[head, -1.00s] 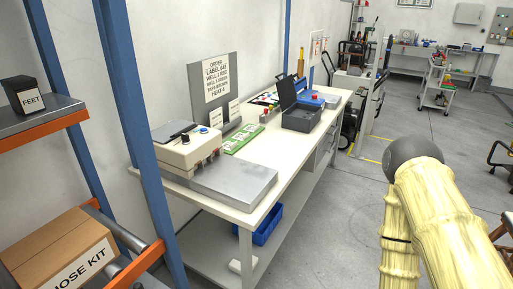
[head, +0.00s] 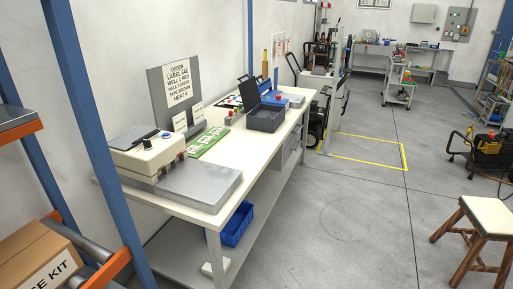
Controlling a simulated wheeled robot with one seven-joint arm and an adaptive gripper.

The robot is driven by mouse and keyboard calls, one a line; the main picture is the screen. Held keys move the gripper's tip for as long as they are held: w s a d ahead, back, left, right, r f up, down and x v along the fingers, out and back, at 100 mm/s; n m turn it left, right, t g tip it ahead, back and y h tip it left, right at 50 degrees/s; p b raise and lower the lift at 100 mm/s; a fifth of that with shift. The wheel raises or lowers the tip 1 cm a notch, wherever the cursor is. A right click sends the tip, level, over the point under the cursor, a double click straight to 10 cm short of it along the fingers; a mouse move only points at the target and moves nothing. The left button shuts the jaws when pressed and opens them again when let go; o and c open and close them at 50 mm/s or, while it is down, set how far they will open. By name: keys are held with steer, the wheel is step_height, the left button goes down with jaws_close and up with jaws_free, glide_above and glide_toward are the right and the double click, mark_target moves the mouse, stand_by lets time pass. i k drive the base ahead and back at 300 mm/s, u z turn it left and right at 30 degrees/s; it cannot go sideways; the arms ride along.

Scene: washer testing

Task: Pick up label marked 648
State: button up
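A green strip (head: 198,148) with several white labels lies on the white workbench (head: 258,155), behind the flat metal plate (head: 195,184). The numbers on the labels are too small to read, so I cannot tell which is 648. My gripper is not in view.
A beige control box (head: 142,157) sits left of the strip; an open dark grey case (head: 265,119) sits to its right. A blue rack post (head: 95,150) stands at the near left. A stool (head: 487,220) is at right. The floor (head: 340,220) between is clear.

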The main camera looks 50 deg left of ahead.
mark_target(193, 149)
steer(key=z, duration=0.2)
steer(key=i, duration=2.2)
steer(key=u, duration=3.55)
